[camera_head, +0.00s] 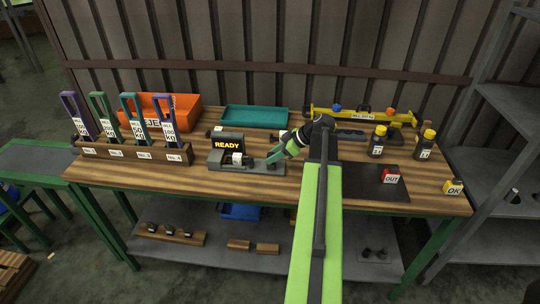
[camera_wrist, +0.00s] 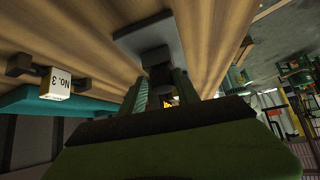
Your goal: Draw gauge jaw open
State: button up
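The gauge (camera_head: 214,158) stands on the bench with a lit READY display (camera_head: 227,145) and a grey base reaching right. A small white piece (camera_head: 237,158) sits in front of the display. My gripper (camera_head: 272,158) is low at the right end of the base. In the wrist view, my gripper (camera_wrist: 160,88) has its two green fingers apart, on either side of a dark upright block (camera_wrist: 157,57), apparently the gauge jaw. The grey base (camera_wrist: 148,36) shows beyond it. I cannot tell whether the fingers press on the block.
A rack (camera_head: 130,152) with several coloured-handled tools stands at left. An orange bin (camera_head: 180,108), teal tray (camera_head: 255,117) and yellow fixture (camera_head: 360,116) are along the back. Two yellow-capped bottles (camera_head: 377,146), a red OUT block (camera_head: 390,176) and yellow OK block (camera_head: 453,187) are at right.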

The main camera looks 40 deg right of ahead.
jog(key=shift+o, duration=1.1)
jog(key=shift+w+a, duration=0.15)
jog(key=shift+r, duration=0.2)
jog(key=p+v, duration=1.2)
jog(key=v, duration=0.5)
